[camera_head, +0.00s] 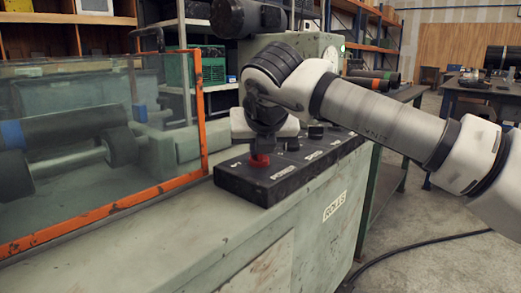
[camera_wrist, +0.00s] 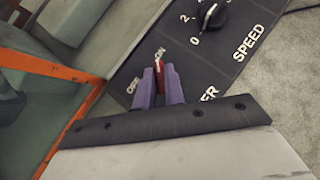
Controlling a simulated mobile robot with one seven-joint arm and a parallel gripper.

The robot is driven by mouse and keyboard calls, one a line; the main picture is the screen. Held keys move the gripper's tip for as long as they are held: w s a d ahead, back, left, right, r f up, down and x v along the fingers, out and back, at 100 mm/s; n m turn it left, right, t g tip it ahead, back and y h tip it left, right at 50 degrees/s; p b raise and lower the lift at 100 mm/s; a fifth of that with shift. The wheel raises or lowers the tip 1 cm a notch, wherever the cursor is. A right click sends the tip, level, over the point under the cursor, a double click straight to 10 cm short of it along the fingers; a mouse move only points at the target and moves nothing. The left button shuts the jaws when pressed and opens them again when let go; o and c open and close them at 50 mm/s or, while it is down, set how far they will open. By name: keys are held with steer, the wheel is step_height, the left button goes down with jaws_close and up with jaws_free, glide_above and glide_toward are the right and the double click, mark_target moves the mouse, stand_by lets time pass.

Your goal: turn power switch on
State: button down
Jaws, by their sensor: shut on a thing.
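The red power switch (camera_head: 260,161) stands on the black control panel (camera_head: 243,185), directly under my gripper (camera_head: 261,148) in the head view. In the wrist view the red switch (camera_wrist: 159,72) shows as a narrow strip between the two purple fingers of my gripper (camera_wrist: 161,78). The fingers are shut on it. "OFF" is printed to the lower left of the switch and "ON" at its upper end. The tip of the switch is close to "ON". Most of its body is hidden by the fingers, so I cannot tell its exact setting.
A black speed knob (camera_wrist: 212,14) sits on the panel beside the fingers. More knobs (camera_head: 293,144) line the panel. A glass guard with an orange frame (camera_head: 203,110) stands close at the left. A cable (camera_head: 420,243) runs over the floor at the right.

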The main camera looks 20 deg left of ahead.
steer(key=shift+f+m+h, duration=0.1)
steer(key=shift+m+h, duration=0.2)
steer(key=shift+m, duration=0.1)
steer(key=c, duration=1.5)
jaws_free()
steer(key=shift+s, duration=0.1)
steer(key=p+v, duration=0.3)
steer(key=v, duration=1.1)
steer(key=shift+f, duration=0.1)
